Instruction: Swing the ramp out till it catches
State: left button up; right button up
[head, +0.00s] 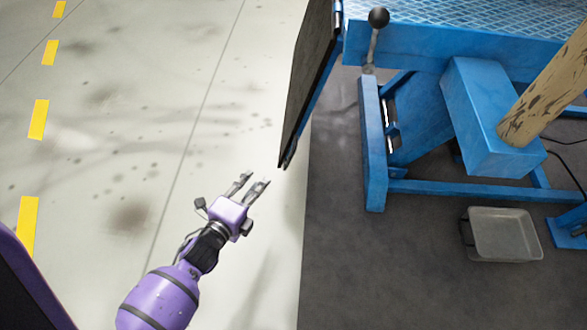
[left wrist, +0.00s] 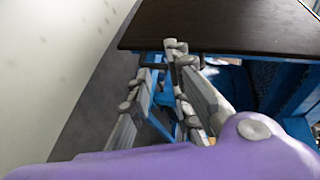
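The ramp (head: 312,70) is a dark panel with a blue edge. In the head view it hangs steeply down at the left end of the blue lift table (head: 430,45). My left gripper (head: 257,180) is just left of and below the ramp's lower corner. Its two fingers are apart with nothing between them. In the left wrist view the ramp (left wrist: 225,25) is a wide dark surface across the top, and the fingertips (left wrist: 162,62) overlap its near edge. I cannot tell whether they touch it. The catch is not visible. My right gripper is not in view.
A lever with a black ball knob (head: 378,18) stands beside the ramp at the table's corner. A worn wooden-looking post (head: 545,85) leans at the right. A grey tray (head: 505,235) sits on the dark floor. The pale floor to the left is clear, with yellow dashes (head: 39,118).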

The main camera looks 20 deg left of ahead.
aim_at(288, 161)
pick_arm(q)
jog(key=w+d+f+m+h+b, duration=0.1)
jog(key=w+m+b, duration=0.1)
jog(key=w+m, duration=0.2)
jog(key=w+d+f+m+t+h+b, duration=0.1)
jog(key=w+m, duration=0.4)
jog(key=m, duration=0.6)
jog(key=w+d+f+m+t+h+b, duration=0.1)
jog(key=w+d+m+h+b, duration=0.1)
jog(key=m, duration=0.6)
jog(key=shift+w+d+h+b, duration=0.2)
jog(key=shift+w+d+b, duration=0.1)
jog(key=shift+w+b, duration=0.35)
jog(key=shift+w+d+h+b, duration=0.2)
jog(key=shift+w+d+b, duration=0.05)
jog(key=shift+w+b, duration=0.3)
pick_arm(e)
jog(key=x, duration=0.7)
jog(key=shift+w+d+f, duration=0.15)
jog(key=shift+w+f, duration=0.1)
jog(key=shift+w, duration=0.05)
pick_arm(q)
grip_shut()
